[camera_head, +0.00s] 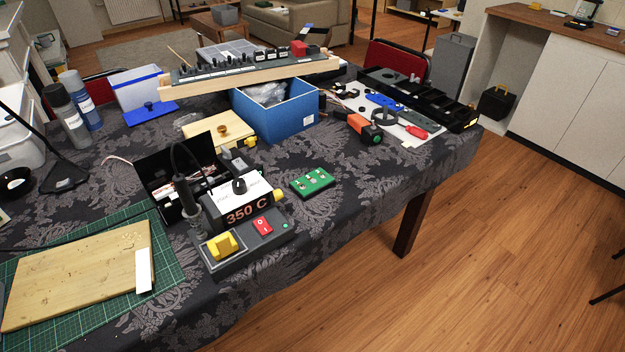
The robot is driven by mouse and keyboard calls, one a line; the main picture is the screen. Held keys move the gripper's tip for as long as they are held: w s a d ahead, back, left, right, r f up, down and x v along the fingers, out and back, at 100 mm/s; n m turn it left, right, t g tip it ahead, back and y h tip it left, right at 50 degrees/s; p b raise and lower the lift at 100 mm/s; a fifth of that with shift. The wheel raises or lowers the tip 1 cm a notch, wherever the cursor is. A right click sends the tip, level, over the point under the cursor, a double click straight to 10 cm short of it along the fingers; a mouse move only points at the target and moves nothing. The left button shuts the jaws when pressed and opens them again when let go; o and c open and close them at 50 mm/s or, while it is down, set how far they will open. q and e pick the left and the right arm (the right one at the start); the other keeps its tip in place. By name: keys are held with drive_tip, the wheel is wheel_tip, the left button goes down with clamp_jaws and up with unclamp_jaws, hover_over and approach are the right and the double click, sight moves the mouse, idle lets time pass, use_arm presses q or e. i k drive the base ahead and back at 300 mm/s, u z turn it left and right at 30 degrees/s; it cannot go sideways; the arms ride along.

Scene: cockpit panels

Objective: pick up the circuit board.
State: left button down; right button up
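A small green circuit board (312,182) with several pale components on top lies flat on the dark patterned tablecloth, near the table's right front edge. It is just right of the soldering station and nothing covers it. Neither of my grippers shows in the head view.
A soldering station (238,214) marked 350 C, with a red switch and yellow knob, stands left of the board. A blue box (277,109) and an orange-black tool (358,126) are behind it. A wooden board (82,272) lies on a green mat at left. Cloth right of the board is clear.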

sight(315, 182)
drive_tip(key=z, duration=1.5)
drive_tip(key=i, duration=2.05)
drive_tip(key=u, duration=3.35)
